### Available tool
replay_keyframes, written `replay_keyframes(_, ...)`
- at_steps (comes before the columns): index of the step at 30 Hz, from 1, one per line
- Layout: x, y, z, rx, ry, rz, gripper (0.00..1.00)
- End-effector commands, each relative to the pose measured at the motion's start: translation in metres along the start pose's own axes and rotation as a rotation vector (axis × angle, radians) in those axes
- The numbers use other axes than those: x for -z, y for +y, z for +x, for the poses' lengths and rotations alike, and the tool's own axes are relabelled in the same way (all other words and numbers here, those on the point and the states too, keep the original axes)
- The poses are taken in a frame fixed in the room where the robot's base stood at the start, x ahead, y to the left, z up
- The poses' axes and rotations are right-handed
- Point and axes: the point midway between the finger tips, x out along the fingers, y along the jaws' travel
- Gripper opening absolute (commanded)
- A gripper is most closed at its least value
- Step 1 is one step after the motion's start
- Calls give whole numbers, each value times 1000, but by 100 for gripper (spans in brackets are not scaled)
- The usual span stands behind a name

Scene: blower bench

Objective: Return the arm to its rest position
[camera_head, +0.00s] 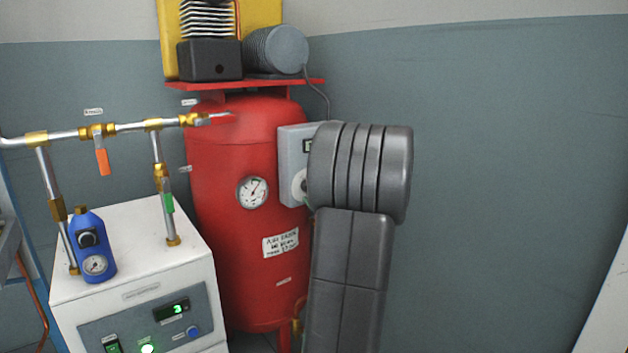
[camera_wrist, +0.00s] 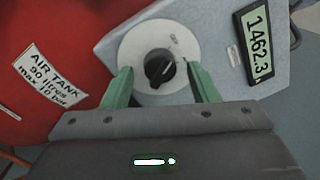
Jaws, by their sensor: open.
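My arm (camera_head: 350,260) rises in front of the red air tank's right side in the head view. My gripper (camera_wrist: 158,70) shows in the wrist view with its two green fingers apart, one on either side of a black knob (camera_wrist: 160,69) on a white round dial plate (camera_wrist: 133,50). The fingers are empty; I cannot tell whether they touch the plate. The knob sits on a grey box (camera_head: 291,150), which also shows in the wrist view (camera_wrist: 215,40). In the head view my arm hides most of the gripper and part of the box.
The red air tank (camera_head: 225,150) with its gauge (camera_head: 252,192) stands left of my arm. A white cabinet (camera_head: 130,240), a blue regulator (camera_head: 92,250) and valved pipes (camera_head: 125,128) are further left. Bare wall (camera_head: 500,170) lies to the right.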

Motion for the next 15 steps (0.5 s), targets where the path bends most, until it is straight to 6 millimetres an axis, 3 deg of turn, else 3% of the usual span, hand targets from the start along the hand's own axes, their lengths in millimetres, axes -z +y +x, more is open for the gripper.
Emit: replay_keyframes(15,0,-1,-4,0,1,2,54)
